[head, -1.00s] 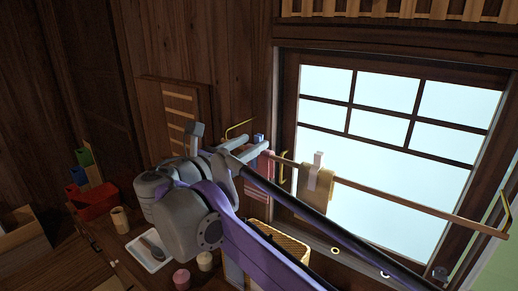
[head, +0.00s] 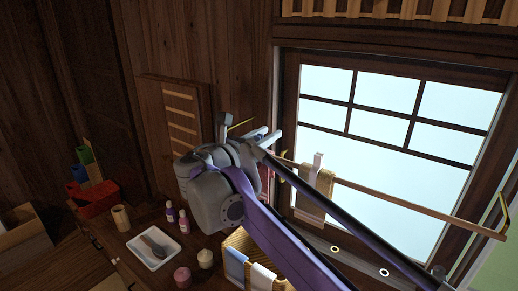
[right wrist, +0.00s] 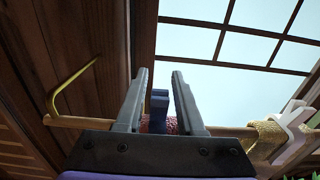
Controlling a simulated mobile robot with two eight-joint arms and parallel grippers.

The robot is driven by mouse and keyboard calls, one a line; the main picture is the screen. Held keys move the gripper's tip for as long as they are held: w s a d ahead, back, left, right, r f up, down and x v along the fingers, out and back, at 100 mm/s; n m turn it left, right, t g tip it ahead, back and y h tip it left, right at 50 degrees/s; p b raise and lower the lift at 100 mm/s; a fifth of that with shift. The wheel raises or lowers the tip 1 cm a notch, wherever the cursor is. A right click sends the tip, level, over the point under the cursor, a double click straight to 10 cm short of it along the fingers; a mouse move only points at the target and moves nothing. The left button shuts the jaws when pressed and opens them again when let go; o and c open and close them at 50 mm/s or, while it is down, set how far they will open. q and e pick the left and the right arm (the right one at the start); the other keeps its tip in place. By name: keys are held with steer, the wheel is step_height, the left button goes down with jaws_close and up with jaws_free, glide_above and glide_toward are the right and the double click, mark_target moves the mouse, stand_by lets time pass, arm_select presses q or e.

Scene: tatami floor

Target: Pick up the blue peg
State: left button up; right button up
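The blue peg (right wrist: 159,101) stands upright on a wooden rod (right wrist: 236,131), on a reddish cloth (right wrist: 172,125). In the right wrist view it shows between the fingers of my right gripper (right wrist: 160,74), with a gap on each side. My right gripper is open and empty; I cannot tell how deep the peg lies between the fingers. In the head view the right gripper (head: 268,137) is at the left part of the rod, and it and the arm hide the blue peg. My left gripper is not in view.
A whitish peg (head: 318,161) holds a tan cloth (head: 313,190) on the rod, right of my gripper. Brass hooks (right wrist: 62,92) carry the rod before the window (head: 370,140). Below are a white tray (head: 138,259), bottles, cups, a red box (head: 97,199) and a basket with cloths.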

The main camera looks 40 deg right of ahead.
jaws_close()
arm_select(q)
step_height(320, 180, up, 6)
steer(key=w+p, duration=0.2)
steer(key=p, duration=0.2)
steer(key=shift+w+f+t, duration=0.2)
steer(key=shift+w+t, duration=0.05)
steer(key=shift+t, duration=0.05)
arm_select(e)
step_height(320, 180, up, 15)
steer(key=shift+f, duration=0.15)
stand_by(0.3)
